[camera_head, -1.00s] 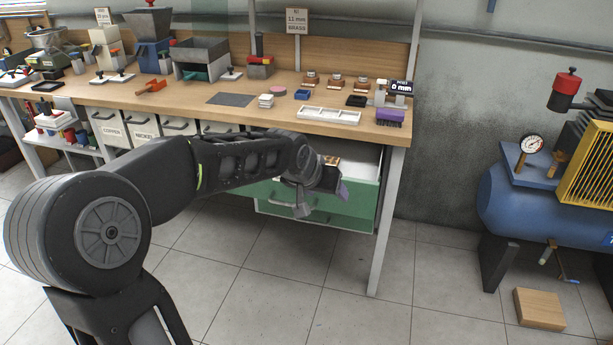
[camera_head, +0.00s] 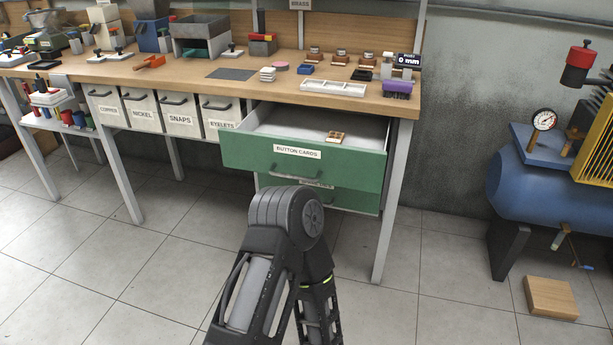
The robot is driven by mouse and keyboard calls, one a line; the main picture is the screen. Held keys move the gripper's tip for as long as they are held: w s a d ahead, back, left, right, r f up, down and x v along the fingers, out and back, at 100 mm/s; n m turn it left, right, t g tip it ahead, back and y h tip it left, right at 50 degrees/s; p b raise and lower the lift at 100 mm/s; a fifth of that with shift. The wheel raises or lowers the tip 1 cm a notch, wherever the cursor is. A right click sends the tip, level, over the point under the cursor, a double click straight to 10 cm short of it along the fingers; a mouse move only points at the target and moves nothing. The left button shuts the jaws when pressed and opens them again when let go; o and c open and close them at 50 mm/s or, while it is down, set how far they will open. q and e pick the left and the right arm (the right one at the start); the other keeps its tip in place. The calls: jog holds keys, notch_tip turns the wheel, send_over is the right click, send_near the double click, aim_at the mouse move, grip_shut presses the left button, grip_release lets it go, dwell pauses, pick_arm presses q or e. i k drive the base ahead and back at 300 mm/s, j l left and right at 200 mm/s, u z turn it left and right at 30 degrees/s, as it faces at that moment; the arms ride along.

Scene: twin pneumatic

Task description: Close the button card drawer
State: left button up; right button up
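The button card drawer (camera_head: 297,158) is a green-fronted drawer with a white label reading BUTTON CARDS, under the right part of the workbench. It stands pulled out, with its pale interior showing. A small wooden item with light squares (camera_head: 336,137) sits inside near the front right. Neither of my grippers is in view.
Another green drawer (camera_head: 349,199) lies below, mostly covered. Labelled white bins (camera_head: 178,115) hang to the left. A workbench leg (camera_head: 391,205) stands close right of the drawer. A blue compressor tank (camera_head: 535,190) and wooden block (camera_head: 551,298) are farther right. The tiled floor is open.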

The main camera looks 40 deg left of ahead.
aim_at(277, 139)
jog(key=i+j, duration=0.15)
jog(key=i, duration=0.2)
jog(key=i+j, duration=0.2)
jog(key=i+j+u, duration=0.15)
jog(key=i, duration=0.25)
jog(key=u, duration=1.45)
